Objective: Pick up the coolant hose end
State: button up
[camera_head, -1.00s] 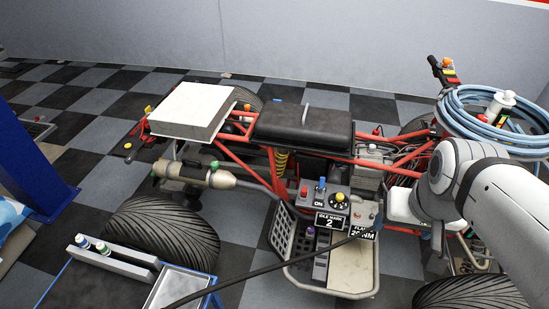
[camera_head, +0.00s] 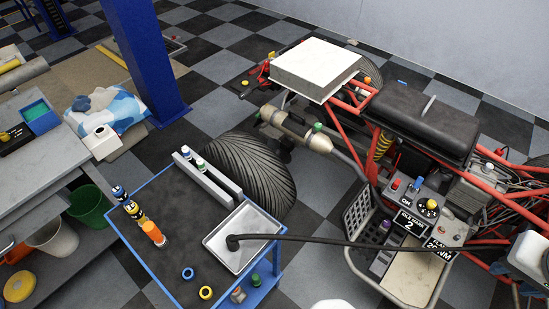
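A black hose (camera_head: 340,243) runs from the quad's control panel area leftward to the blue-edged cart. Its thicker dark end (camera_head: 233,242) lies over the shallow metal tray (camera_head: 222,262) on the cart top. My gripper is out of view. A rounded white piece at the bottom edge looks like part of my arm, and it does not show the fingers.
The cart (camera_head: 165,225) also bears several bottles, an orange container (camera_head: 153,233), a blue ring (camera_head: 187,273) and a yellow ring (camera_head: 206,292). A blue post (camera_head: 150,70) and a grey workbench (camera_head: 45,165) stand left. The quad's tyre (camera_head: 250,170) is behind the cart.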

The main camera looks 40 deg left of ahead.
aim_at(234, 246)
jog(key=k, duration=2.35)
jog(key=u, duration=0.85)
jog(key=i, duration=1.5)
